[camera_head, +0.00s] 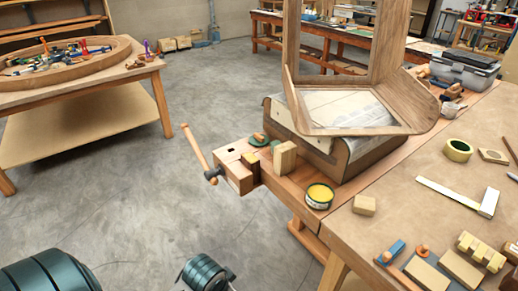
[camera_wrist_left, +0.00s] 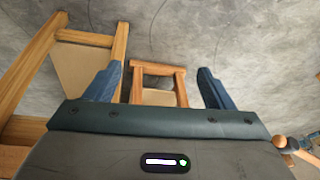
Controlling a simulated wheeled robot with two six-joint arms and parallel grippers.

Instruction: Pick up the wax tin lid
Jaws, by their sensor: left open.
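An open round tin (camera_head: 319,196) with yellow wax and a dark green rim stands on the near left part of the wooden bench. A dark green disc (camera_head: 266,144), which looks like the lid, lies farther back near the vise, partly hidden by small wooden pieces; I cannot tell for sure. My left gripper (camera_wrist_left: 158,86) is open and empty in the left wrist view, its blue fingers spread above the floor and wooden legs. Neither tin nor disc shows in that view. My right gripper is not in view.
The vise (camera_head: 234,176) with its wooden handle sticks out at the bench's left edge. A wooden block (camera_head: 284,157) stands beside the disc. A curved wooden frame (camera_head: 360,128) rises behind the tin.

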